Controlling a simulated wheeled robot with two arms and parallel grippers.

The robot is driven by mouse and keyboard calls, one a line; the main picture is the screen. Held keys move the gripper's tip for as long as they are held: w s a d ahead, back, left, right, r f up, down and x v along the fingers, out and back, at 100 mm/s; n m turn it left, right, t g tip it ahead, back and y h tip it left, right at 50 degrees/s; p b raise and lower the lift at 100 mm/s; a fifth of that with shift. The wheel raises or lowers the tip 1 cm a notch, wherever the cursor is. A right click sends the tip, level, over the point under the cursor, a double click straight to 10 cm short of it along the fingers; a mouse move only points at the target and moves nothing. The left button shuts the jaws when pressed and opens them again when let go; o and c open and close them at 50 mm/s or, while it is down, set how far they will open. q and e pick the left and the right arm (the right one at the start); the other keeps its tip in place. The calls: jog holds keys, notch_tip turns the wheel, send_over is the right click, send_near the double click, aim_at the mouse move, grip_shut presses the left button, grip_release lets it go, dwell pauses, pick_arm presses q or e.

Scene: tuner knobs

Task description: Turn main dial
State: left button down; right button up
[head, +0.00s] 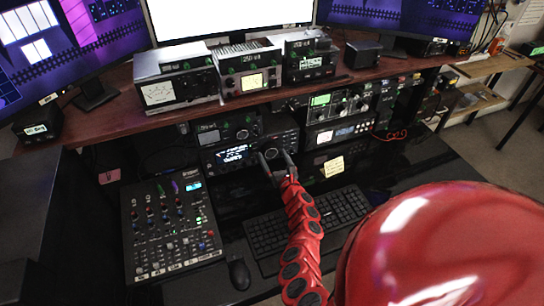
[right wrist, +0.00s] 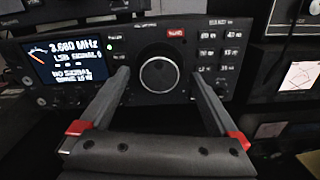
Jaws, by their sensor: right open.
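The main dial (right wrist: 159,74) is a round black knob with a light ring, in the middle of the front panel of a black radio (head: 233,155). I cannot tell whether the tips reach the panel. My left gripper is not in view.
A wooden shelf (head: 110,110) with several radios sits above the dial's radio. A second rack of equipment (head: 340,133) stands to the right. A mixer (head: 172,222), a mouse (head: 239,274) and a keyboard (head: 335,212) lie on the desk below.

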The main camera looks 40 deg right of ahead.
jog(key=shift+x, duration=0.75)
jog(key=c, duration=1.4)
jog(key=shift+f+b, duration=0.1)
jog(key=shift+b, duration=0.2)
